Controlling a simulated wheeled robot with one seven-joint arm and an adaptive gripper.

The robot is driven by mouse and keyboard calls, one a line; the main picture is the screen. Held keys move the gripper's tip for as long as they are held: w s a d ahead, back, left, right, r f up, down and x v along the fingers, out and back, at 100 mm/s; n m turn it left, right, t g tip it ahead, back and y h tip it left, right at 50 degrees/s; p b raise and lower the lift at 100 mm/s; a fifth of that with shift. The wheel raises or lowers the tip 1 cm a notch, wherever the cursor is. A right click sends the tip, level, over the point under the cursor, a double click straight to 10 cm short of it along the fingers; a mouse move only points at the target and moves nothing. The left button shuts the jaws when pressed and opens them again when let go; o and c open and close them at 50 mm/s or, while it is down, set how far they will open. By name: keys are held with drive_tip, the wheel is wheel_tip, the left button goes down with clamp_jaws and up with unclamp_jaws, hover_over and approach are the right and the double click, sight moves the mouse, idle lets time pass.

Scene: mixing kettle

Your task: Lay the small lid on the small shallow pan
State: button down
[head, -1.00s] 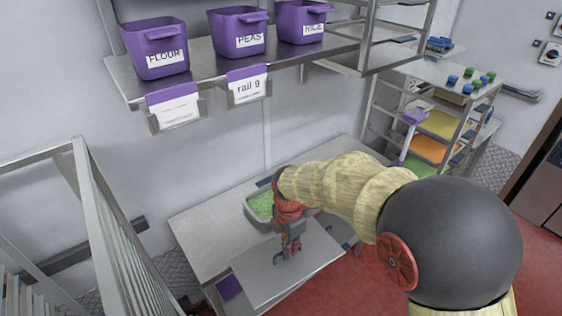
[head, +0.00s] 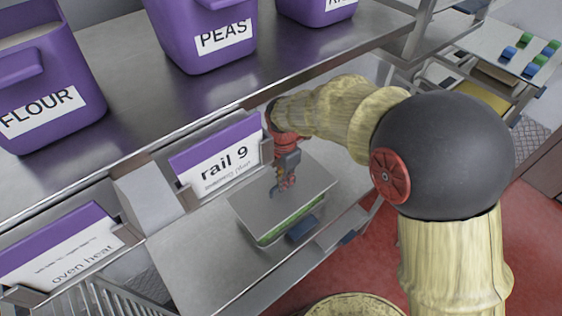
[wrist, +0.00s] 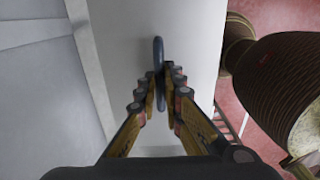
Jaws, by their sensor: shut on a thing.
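The small lid (head: 265,212) is a flat grey metal plate with a dark bar handle, which shows in the wrist view (wrist: 158,55). My gripper (head: 283,187) is shut on that handle from above; in the wrist view its fingers (wrist: 163,80) close on either side of it. The small shallow pan (head: 285,230) is beneath the lid in the head view. Only a strip of its front side and some green contents show below the lid's front edge. The lid hides the rest, and I cannot tell whether it touches the rim.
A grey metal table (head: 190,255) is under the pan, with bare room at its left. A shelf (head: 140,130) with purple bins and a "rail 9" label (head: 222,165) is close above and behind. A blue piece (head: 302,228) is by the pan's front right.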

sight(283, 196)
drive_tip(key=shift+w+f, duration=0.1)
drive_tip(key=shift+f+b, duration=0.35)
drive_tip(key=shift+b, duration=0.05)
wheel_tip(283, 196, down, 5)
drive_tip(key=b, duration=0.3)
drive_tip(key=shift+b, duration=0.3)
drive_tip(key=shift+r, duration=0.25)
drive_tip(key=shift+f, duration=0.15)
drive_tip(key=shift+f, duration=0.3)
drive_tip(key=shift+f+b, duration=0.35)
drive_tip(key=shift+f, duration=0.7)
drive_tip(key=shift+f, duration=0.2)
